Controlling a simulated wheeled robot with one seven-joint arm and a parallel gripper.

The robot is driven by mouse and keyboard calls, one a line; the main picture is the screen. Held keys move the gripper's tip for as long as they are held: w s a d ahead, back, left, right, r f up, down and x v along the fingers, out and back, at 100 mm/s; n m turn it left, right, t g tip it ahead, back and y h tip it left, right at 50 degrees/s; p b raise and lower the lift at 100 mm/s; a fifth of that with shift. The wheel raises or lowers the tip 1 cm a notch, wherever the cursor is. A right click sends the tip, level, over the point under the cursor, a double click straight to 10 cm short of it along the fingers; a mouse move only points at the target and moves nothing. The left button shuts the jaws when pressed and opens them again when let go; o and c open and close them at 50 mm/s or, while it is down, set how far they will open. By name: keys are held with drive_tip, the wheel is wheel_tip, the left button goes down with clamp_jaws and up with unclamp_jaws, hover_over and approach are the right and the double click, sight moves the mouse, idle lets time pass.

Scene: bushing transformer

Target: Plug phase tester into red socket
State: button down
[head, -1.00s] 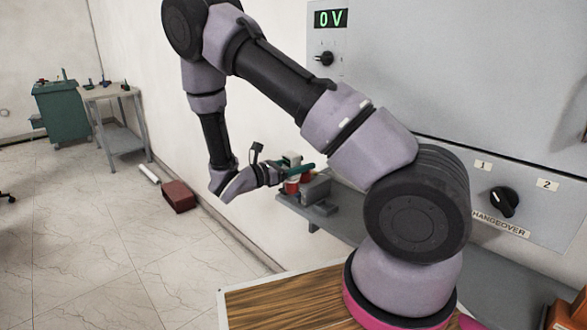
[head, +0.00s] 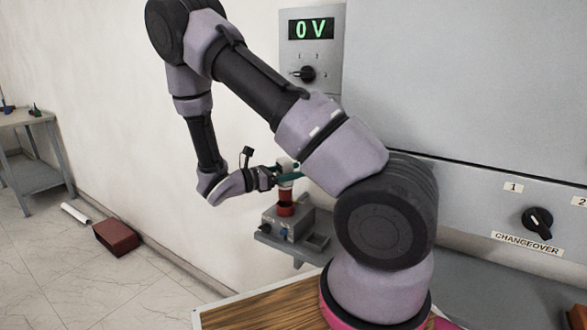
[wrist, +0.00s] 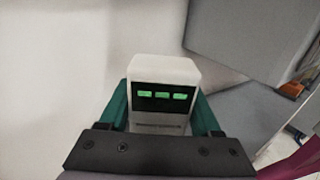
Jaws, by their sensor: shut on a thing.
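The phase tester is a white block with a dark front and green display marks. It shows in the wrist view (wrist: 163,72), and its white top shows in the head view (head: 286,163). My gripper (head: 289,177) is shut on it, with green fingers on both sides in the wrist view (wrist: 162,105). Directly below, in the head view, a red cylinder, seemingly the red socket (head: 286,209), stands on a small grey box (head: 292,228). The tester appears upright over the red part. I cannot tell whether they touch or are plugged together. The wrist view hides the tester's lower end.
The grey box sits on a narrow grey shelf (head: 318,258) by the wall. A panel reads 0 V (head: 311,29). A large grey cabinet with a changeover knob (head: 538,222) stands at right. A dark red box (head: 117,236) lies on the floor at left.

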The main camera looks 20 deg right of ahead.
drive_tip(key=shift+f, duration=2.2)
unclamp_jaws()
